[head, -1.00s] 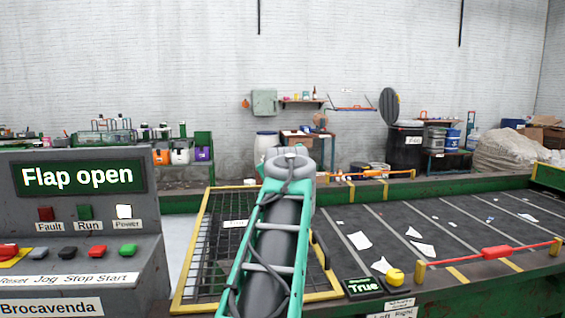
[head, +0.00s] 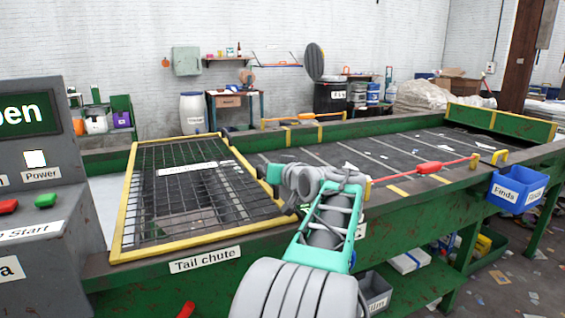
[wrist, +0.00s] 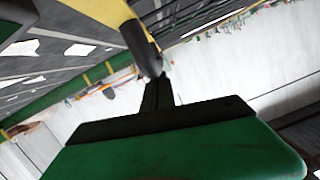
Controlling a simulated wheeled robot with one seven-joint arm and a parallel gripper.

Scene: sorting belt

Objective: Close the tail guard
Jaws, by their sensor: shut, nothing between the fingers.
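The tail guard (head: 170,198) is a dark wire mesh in a yellow frame above the left end of the belt, over the "Tail chute" sign. I cannot tell how far it is tilted. Its yellow edge (wrist: 108,12) shows at the top of the wrist view. My gripper (wrist: 148,62) shows there with dark fingers together and empty; the tips overlap the picture near the yellow edge, and contact cannot be told.
The control panel (head: 35,190) stands at the left, its display cut off at "pen". The dark belt (head: 400,150) runs right with white scraps. A red pull handle on a rod (head: 428,168) lines its near edge. A blue "Finds" bin (head: 517,188) hangs at the right.

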